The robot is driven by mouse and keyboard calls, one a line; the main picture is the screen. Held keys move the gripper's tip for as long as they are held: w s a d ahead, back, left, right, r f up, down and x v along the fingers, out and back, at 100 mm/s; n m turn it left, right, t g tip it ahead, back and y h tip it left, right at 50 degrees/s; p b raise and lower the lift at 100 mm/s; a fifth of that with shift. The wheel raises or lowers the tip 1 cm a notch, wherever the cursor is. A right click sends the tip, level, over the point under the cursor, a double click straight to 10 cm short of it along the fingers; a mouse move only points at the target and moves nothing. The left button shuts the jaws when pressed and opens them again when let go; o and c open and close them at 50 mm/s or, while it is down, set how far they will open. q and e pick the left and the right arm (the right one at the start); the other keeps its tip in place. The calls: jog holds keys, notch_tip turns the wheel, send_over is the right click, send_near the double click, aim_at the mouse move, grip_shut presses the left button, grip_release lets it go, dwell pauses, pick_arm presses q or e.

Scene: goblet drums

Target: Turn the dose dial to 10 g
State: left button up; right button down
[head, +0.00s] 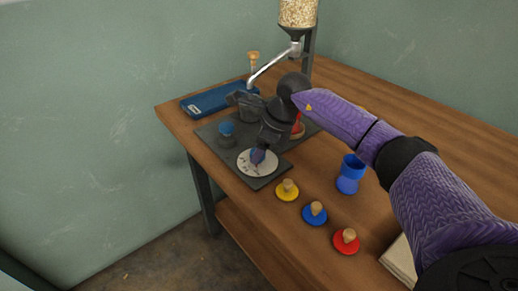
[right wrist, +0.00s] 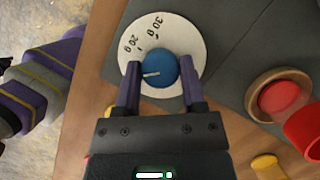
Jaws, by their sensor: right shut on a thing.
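The dose dial is a white disc (head: 257,168) on the front part of a dark grey board. In the right wrist view its blue knob (right wrist: 164,69) has a white pointer line directed left and slightly down. The labels 20 g and 30 g show on the white disc (right wrist: 183,30), up and left of the knob. No 10 g label shows; a finger covers part of the disc's left side. My right gripper (right wrist: 160,80) is shut on the blue knob, one purple finger on each side. In the head view the right gripper (head: 259,154) hides the knob. No left gripper shows in the head view.
Yellow (head: 287,190), blue (head: 314,213) and red (head: 346,241) discs with wooden knobs lie along the front edge. A blue tray (head: 206,101) and a grain hopper (head: 298,13) are behind.

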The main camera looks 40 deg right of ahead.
pick_arm(q)
jog(key=shift+s+f, duration=0.15)
jog(key=shift+s, duration=0.2)
pick_arm(e)
jog(key=shift+n, duration=0.6)
pick_arm(q)
jog(key=shift+s, duration=0.15)
jog(key=shift+w, duration=0.25)
pick_arm(e)
jog(key=shift+c, duration=0.9)
grip_release()
jog(key=shift+g, duration=0.3)
pick_arm(q)
jog(key=shift+w, duration=0.3)
notch_tip(320, 180, up, 4)
jog(key=p, duration=0.3)
jog(key=shift+d+f, duration=0.1)
jog(key=shift+f, duration=0.15)
pick_arm(e)
jog(key=v, duration=1)
jog(key=shift+d, duration=0.15)
